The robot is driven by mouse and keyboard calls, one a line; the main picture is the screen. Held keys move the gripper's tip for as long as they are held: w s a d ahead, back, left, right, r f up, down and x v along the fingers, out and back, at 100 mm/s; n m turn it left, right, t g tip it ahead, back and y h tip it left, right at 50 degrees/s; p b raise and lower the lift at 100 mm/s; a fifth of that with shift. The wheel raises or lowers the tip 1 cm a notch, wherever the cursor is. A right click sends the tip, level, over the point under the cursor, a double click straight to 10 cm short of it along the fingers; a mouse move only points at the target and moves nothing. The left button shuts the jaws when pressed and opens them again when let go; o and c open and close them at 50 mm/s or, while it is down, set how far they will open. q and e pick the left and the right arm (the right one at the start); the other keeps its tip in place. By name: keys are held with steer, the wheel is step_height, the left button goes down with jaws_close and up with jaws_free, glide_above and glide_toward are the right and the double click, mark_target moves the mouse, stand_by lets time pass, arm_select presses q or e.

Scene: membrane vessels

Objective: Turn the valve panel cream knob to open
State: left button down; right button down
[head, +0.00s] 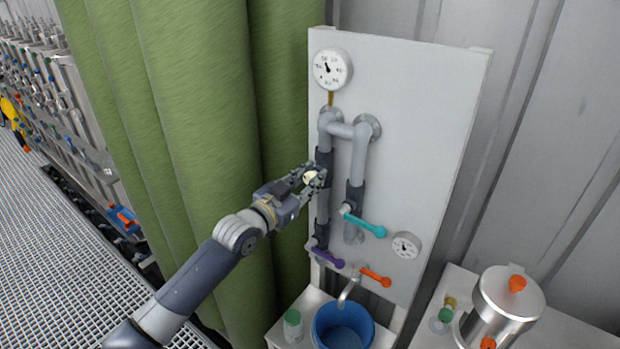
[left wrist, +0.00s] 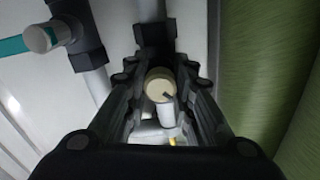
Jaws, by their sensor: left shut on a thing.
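The valve panel (head: 425,110) is a pale upright board with grey pipes, gauges and coloured handles. The cream knob (head: 310,177) sits on the left vertical pipe, partly hidden by my fingers. My left gripper (head: 314,178) reaches in from the left and is shut on the cream knob. In the left wrist view the round cream knob (left wrist: 160,83) lies between the two fingers of my left gripper (left wrist: 162,92), with a dark mark at its lower right. My right gripper is in neither view.
A teal handle (head: 365,225) is right of the knob. A purple handle (head: 328,258) and an orange handle (head: 376,278) are below. A blue bucket (head: 318,325) stands under the spout. A green curtain (head: 190,110) hangs close behind my left arm. A steel vessel (head: 500,300) stands lower right.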

arm_select(q)
steer(key=n, duration=0.5)
steer(key=shift+n, duration=2)
steer(key=shift+r, duration=0.1)
steer(key=c, duration=1.3)
jaws_free()
steer(key=shift+c, duration=0.2)
steer(key=shift+s+a, duration=0.35)
steer(key=shift+s, duration=0.1)
steer(key=v, duration=1.1)
